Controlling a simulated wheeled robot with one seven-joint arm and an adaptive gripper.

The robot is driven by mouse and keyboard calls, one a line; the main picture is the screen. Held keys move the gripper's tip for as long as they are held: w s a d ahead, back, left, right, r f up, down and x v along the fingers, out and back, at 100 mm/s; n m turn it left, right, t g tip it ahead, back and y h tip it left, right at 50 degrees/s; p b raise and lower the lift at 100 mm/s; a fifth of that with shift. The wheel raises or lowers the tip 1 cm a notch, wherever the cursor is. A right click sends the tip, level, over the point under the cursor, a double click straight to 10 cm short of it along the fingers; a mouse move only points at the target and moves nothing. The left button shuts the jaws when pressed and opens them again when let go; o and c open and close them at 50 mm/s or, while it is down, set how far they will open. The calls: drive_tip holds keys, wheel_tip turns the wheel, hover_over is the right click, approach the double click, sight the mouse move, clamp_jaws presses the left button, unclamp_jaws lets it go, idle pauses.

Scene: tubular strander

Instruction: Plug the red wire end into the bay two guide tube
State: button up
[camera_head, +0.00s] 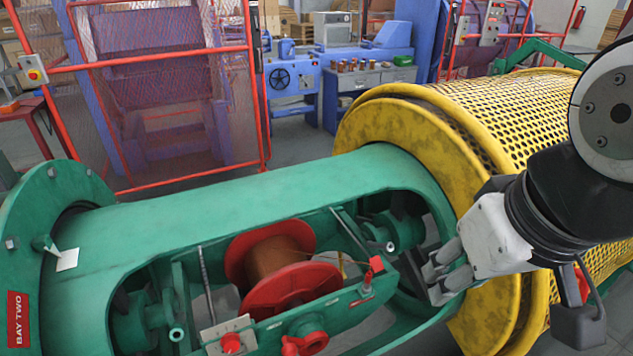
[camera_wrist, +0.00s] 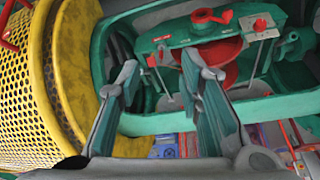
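A small red block (camera_head: 376,264), likely the red wire end, sits at the right end of the green cradle, where a thin copper wire from the spool reaches it. It also shows in the wrist view (camera_wrist: 152,60), beyond and between my fingertips. My gripper (camera_head: 438,279) is open and empty, to the right of the block and apart from it. Both fingers show spread in the wrist view (camera_wrist: 160,66). The red spool (camera_head: 291,292) with copper wire lies in the cradle. Pale-ended stubs (camera_head: 390,246) show inside the green bay; I cannot tell which is the guide tube.
The green flange (camera_head: 62,225) carries the red BAY TWO sign (camera_head: 18,319). The yellow perforated drum (camera_head: 500,110) stands close behind my gripper. The green housing's rim (camera_head: 230,200) surrounds the open bay. Red mesh fencing (camera_head: 160,90) and a blue machine (camera_head: 365,60) stand farther back.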

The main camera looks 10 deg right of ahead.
drive_tip(key=shift+w, duration=0.15)
drive_tip(key=n+g+p, duration=0.1)
drive_tip(key=n+g, duration=0.3)
hover_over(369, 271)
wheel_tip(369, 271, down, 23)
drive_tip(key=shift+f, duration=0.45)
drive_tip(key=shift+f+b, duration=2.4)
drive_tip(key=shift+f, duration=2.1)
